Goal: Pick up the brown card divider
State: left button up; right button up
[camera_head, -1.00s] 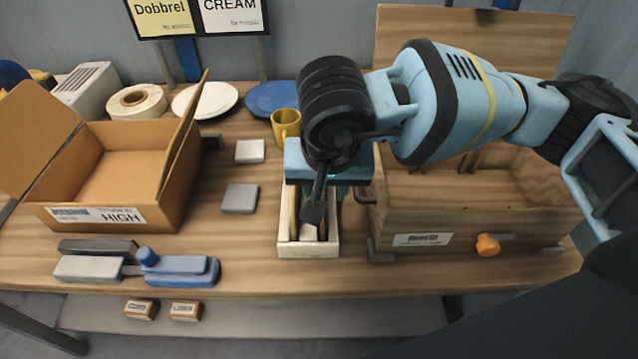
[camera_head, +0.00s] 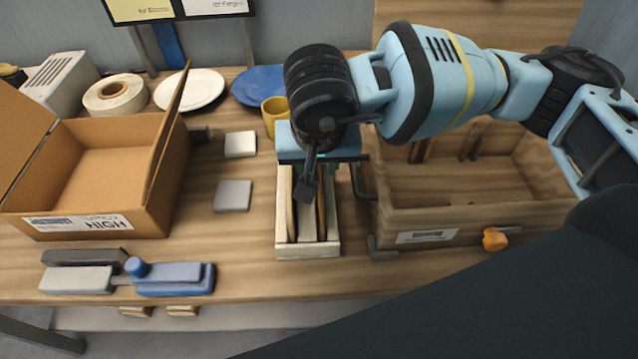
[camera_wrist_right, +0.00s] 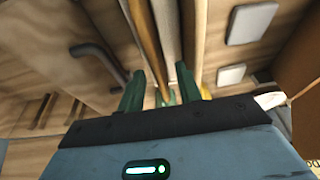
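A narrow light wooden tray (camera_head: 308,251) stands near the table's front edge. Thin upright cards are in it. A brown card divider (camera_head: 321,215) is near its right side in the head view; it appears as a brown strip (camera_wrist_right: 149,38) in the right wrist view. A pale card stands beside it, and another brown strip (camera_head: 290,212) shows at the left. My right gripper (camera_wrist_right: 160,88) is over the tray's back part, its green fingers apart and pointing along the cards. Its black wrist parts partly cover the tray in the head view. I cannot tell whether the fingers touch a card. My left gripper is out of view.
A large wooden box (camera_head: 425,238) with a dark handle stands close on the right. A cardboard box (camera_head: 150,215) is at the left. A yellow mug (camera_head: 272,112) is behind the tray, and two grey squares (camera_head: 233,196) lie left of it.

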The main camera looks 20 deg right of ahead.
jog(key=x, duration=0.5)
jog(key=shift+d, duration=0.2)
grip_shut()
